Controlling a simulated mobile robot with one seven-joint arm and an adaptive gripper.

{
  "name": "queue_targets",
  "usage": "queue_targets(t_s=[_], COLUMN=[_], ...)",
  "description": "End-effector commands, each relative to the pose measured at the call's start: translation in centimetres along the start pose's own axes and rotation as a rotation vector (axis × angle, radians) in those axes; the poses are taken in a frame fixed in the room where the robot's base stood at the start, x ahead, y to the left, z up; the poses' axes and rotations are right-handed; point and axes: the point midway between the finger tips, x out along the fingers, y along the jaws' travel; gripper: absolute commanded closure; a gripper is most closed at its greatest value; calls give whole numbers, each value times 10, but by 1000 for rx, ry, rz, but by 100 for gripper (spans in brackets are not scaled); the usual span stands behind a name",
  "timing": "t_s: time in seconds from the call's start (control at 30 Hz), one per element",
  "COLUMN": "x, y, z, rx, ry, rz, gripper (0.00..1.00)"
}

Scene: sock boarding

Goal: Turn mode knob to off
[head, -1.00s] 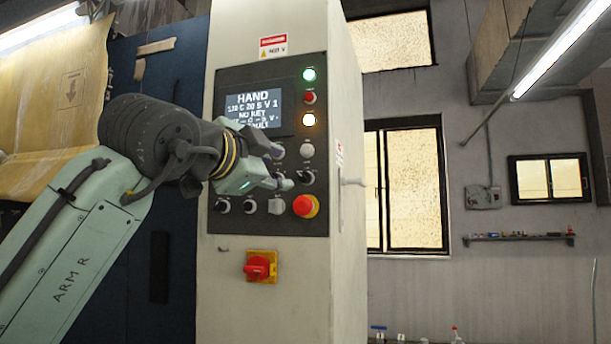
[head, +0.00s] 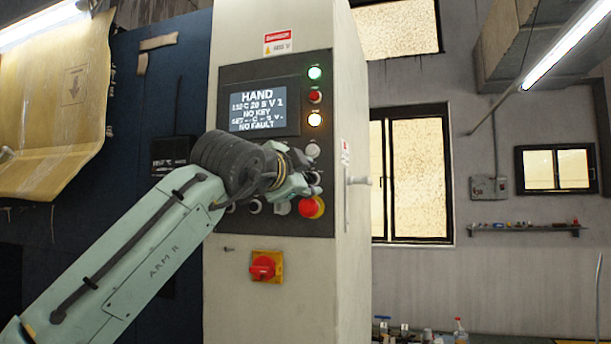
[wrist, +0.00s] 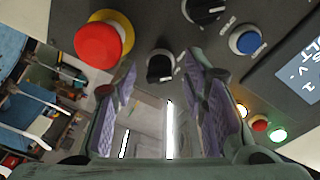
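The control panel (head: 226,100) stands upright on a pale cabinet, and its screen (head: 265,108) reads HAND. My gripper (head: 306,182) is at the panel's lower right, above the red emergency stop button (head: 312,207). In the wrist view my gripper (wrist: 161,66) is open, with a finger on either side of a black knob (wrist: 160,69). The fingers look apart from this knob; I cannot tell the depth. The knob's label is unreadable, so I cannot confirm it is the mode knob. My gripper and arm hide part of the panel's controls in the head view.
A second black knob (wrist: 205,10) and a blue button (wrist: 246,41) are close to my fingers. The red emergency stop also shows beside them (wrist: 99,44). A red rotary switch (head: 263,267) on a yellow plate sits below the panel. Right of the cabinet is open room.

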Motion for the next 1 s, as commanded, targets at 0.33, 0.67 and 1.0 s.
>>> queue_targets(t_s=[0.33, 0.67, 1.0], x=[0, 0, -1], y=[0, 0, -1], z=[0, 0, -1], rx=[0, 0, 7], ry=[1, 1, 2], rz=[0, -1, -1], gripper=[74, 96, 100])
